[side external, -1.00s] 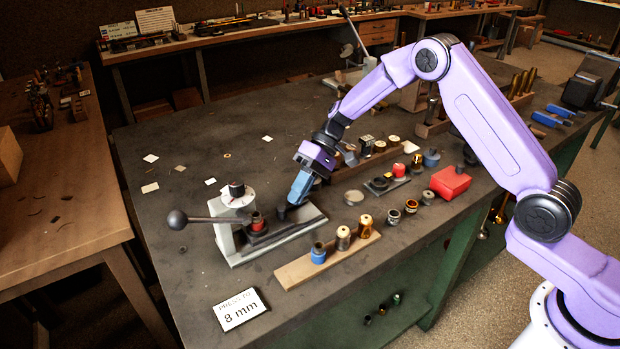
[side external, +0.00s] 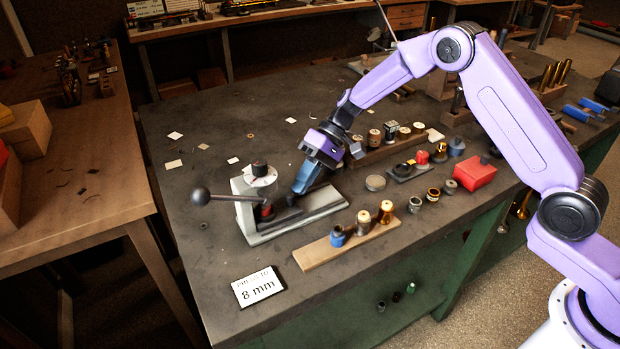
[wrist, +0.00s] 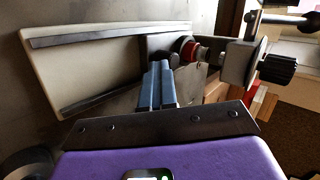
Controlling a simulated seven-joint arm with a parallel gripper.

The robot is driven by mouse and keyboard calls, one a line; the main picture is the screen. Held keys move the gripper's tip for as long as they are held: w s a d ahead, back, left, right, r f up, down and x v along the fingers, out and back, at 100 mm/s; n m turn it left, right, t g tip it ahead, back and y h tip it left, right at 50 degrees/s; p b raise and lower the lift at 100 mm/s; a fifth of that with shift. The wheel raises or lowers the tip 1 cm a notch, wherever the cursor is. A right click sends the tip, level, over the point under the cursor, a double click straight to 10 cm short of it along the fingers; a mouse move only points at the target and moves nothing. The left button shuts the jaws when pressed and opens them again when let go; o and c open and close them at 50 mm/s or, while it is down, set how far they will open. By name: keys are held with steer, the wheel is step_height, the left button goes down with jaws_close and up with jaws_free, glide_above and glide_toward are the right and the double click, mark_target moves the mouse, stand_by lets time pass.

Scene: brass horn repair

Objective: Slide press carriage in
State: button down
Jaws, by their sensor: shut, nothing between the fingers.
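The grey press (side external: 262,190) stands on the bench with its long base plate (side external: 322,203) running to the right. Its dark carriage (side external: 287,214) sits on the base close to the press head, by a red-banded part (side external: 267,211). In the wrist view the dark carriage block (wrist: 155,46) lies between the black rails, beside the red-banded part (wrist: 201,52). My gripper (side external: 298,190) is shut and empty, low over the base on the side away from the head. Its blue fingertips (wrist: 157,66) are at the carriage's edge; whether they touch it is unclear.
The press lever ends in a dark ball (side external: 200,196) at left. A wooden strip (side external: 312,257) with several small parts lies in front. A sign (side external: 257,287) reads 8 mm. Behind are a rack of parts (side external: 372,155) and a red box (side external: 474,174).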

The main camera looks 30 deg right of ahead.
steer(key=shift+s+a, duration=0.1)
steer(key=shift+a, duration=0.4)
steer(key=shift+d, duration=0.1)
steer(key=d, duration=0.1)
steer(key=w+d, duration=0.1)
steer(key=d, duration=0.3)
steer(key=shift+w+r, duration=0.15)
steer(key=shift+w, duration=0.1)
steer(key=v, duration=0.9)
steer(key=s+a+r+n+g+h, duration=0.1)
steer(key=s+r+n+h, duration=0.15)
steer(key=s, duration=0.75)
steer(key=s+a+r+n+h, duration=0.1)
steer(key=s+a+r+h, duration=0.15)
steer(key=s, duration=0.65)
steer(key=s+d+n+t+h, duration=0.1)
steer(key=s+d+n, duration=0.1)
steer(key=s+d, duration=0.2)
steer(key=s+d+f+n+t+h, duration=0.1)
steer(key=s+d, duration=0.3)
steer(key=s, duration=0.5)
steer(key=s+d+n+t+h, duration=0.1)
steer(key=s+d+n, duration=0.2)
steer(key=s, duration=0.4)
steer(key=shift+s+d+f+t+h, duration=0.3)
steer(key=shift+s+d+f, duration=0.05)
steer(key=shift+d, duration=0.15)
